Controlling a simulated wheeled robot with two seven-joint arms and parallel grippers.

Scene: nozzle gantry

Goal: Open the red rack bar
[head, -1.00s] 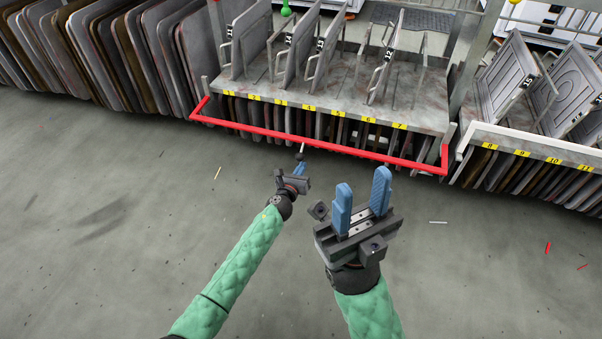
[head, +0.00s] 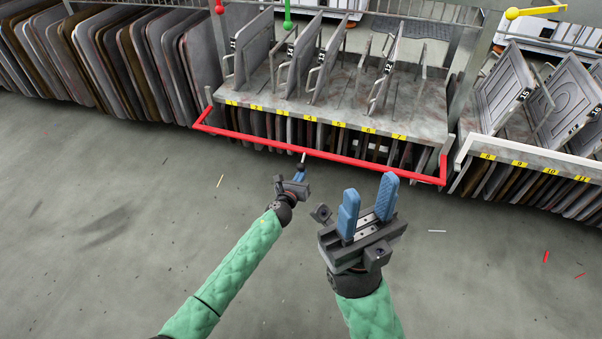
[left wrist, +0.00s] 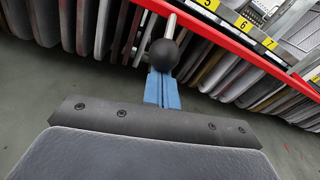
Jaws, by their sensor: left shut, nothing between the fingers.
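The red rack bar (head: 380,166) runs across the front of the middle rack, below the yellow number labels. Short red side arms at its two ends reach back to the rack. A short pale metal rod (head: 303,157) shows at the bar's middle. In the left wrist view the rod ends in a black ball knob (left wrist: 165,55), with the red bar (left wrist: 225,40) behind. My left gripper (head: 300,174) is shut and empty; its blue fingertips (left wrist: 162,88) are at the knob, contact unclear. My right gripper (head: 367,207) is open and empty, nearer to me, below the bar in the picture.
The middle rack (head: 345,105) holds several upright grey plates. A second rack with a white bar (head: 530,155) stands at the right. Dark panels (head: 120,60) line the left. The grey floor (head: 100,230) in front is clear apart from small scraps.

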